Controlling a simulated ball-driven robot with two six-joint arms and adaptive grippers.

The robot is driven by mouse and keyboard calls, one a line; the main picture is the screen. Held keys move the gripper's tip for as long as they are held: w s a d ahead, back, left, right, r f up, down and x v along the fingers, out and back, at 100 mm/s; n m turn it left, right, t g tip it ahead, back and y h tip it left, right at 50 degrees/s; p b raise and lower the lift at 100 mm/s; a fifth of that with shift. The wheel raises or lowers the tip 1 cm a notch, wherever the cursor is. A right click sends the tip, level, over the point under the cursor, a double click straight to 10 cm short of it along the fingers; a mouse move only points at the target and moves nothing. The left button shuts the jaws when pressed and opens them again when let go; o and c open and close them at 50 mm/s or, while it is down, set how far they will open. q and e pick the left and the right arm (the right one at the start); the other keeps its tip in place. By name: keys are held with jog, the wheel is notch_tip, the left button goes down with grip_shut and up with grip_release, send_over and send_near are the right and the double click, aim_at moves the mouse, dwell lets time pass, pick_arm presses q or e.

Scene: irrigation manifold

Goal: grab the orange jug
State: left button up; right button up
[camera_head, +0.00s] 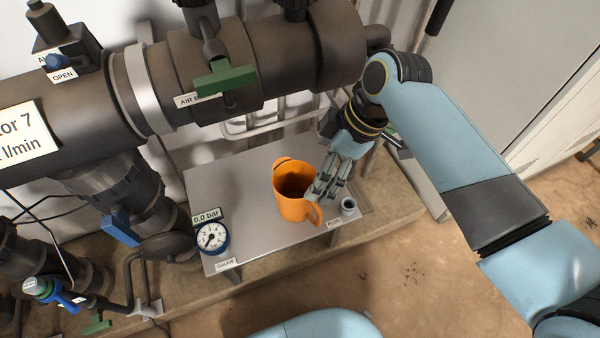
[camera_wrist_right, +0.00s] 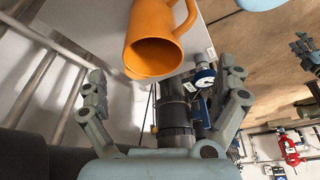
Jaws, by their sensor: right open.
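The orange jug (camera_head: 291,190) stands upright on a small grey table (camera_head: 237,174), its handle toward the lower right in the head view. My right gripper (camera_head: 319,188) is close to the jug's right side, above the handle. In the right wrist view the jug (camera_wrist_right: 151,40) is ahead at the top, its open mouth facing the camera. The fingers of my right gripper (camera_wrist_right: 163,88) are spread wide with nothing between them. I cannot tell whether a finger touches the jug. My left gripper does not show in the head view; a far gripper at the wrist view's right edge is small.
A pressure gauge (camera_head: 212,237) sits at the table's front left corner, and a small grey plug (camera_head: 348,206) at its right. A thick dark pipe (camera_head: 240,62) with a green valve handle (camera_head: 224,81) runs above and behind. The floor (camera_head: 400,270) at the right is open.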

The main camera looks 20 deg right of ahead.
jog(key=shift+w+a+r, duration=0.2)
jog(key=shift+w+r, duration=0.55)
jog(key=b, duration=0.3)
send_over(299, 181)
jog(key=s+a, duration=0.1)
jog(key=s, duration=0.3)
notch_tip(299, 181, down, 10)
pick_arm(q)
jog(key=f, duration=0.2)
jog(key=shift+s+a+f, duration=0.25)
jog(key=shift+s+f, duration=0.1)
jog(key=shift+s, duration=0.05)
pick_arm(e)
jog(key=shift+w+a+r+t, duration=0.1)
jog(key=shift+a+t, duration=0.1)
jog(key=shift+t, duration=0.1)
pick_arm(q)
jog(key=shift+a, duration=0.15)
pick_arm(e)
jog(key=c, duration=1.3)
